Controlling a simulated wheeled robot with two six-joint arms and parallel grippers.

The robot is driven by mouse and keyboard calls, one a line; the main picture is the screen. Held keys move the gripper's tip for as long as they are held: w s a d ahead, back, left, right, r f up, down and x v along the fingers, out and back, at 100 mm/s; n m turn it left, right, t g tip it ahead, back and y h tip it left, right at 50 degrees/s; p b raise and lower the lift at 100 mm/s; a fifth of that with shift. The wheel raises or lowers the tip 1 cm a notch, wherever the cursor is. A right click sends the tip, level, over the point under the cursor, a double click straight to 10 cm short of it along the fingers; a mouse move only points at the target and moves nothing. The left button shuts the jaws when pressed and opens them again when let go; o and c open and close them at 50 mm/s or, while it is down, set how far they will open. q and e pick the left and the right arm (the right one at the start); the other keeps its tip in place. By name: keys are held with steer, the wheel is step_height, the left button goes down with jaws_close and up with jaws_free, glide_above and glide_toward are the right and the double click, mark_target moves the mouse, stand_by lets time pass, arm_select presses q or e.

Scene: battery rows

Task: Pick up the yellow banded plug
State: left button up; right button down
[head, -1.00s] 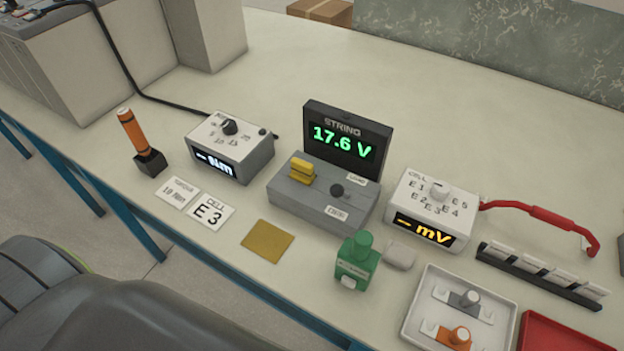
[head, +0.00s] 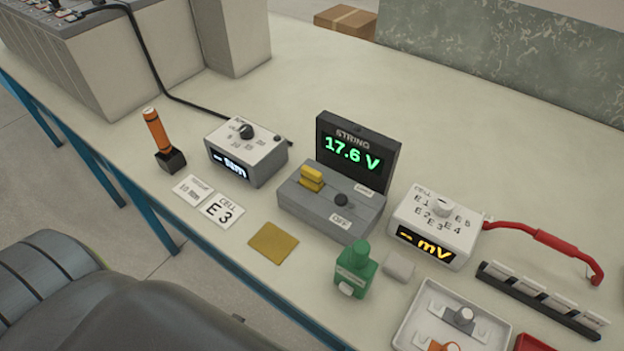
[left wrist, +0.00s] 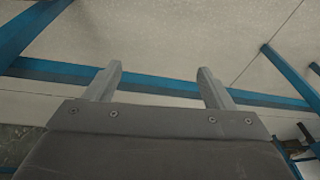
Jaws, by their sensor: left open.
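The yellow banded plug (head: 312,178) sits on top of the grey box (head: 322,212) at its left side, below the STRING display (head: 353,154), which reads 17.6 V. A black knob and a label reading OFF are on the same box. My left gripper (left wrist: 158,85) shows in the left wrist view with its two fingers apart and nothing between them. Behind the fingers are floor and blue table legs, so it is away from the plug. Neither gripper's fingers show in the head view.
A yellow-brown pad (head: 273,243) lies in front of the box. A mV meter (head: 436,226) is to the right and a dial box (head: 247,151) to the left. An orange-handled tool (head: 158,132) stands upright in a black holder.

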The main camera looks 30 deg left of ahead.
arm_select(q)
steer(key=w+r+p, duration=0.1)
steer(key=w+r, duration=0.3)
steer(key=r, duration=0.8)
step_height(320, 180, up, 28)
steer(key=m+t+h+p, duration=0.2)
steer(key=t+h+p, duration=0.1)
steer(key=t, duration=0.8)
glide_above(309, 174)
steer(key=s+a, duration=0.2)
steer(key=s, duration=1.1)
steer(key=x, duration=0.4)
steer(key=p+x, duration=0.1)
steer(key=x, duration=0.3)
steer(key=p+x, duration=0.1)
steer(key=x, duration=0.3)
steer(key=shift+d+r, duration=0.15)
steer(key=shift+d, duration=0.25)
steer(key=shift+w, duration=0.5)
steer(key=shift+p+x, duration=0.6)
steer(key=shift+x, duration=1.5)
steer(key=shift+s+a, duration=0.1)
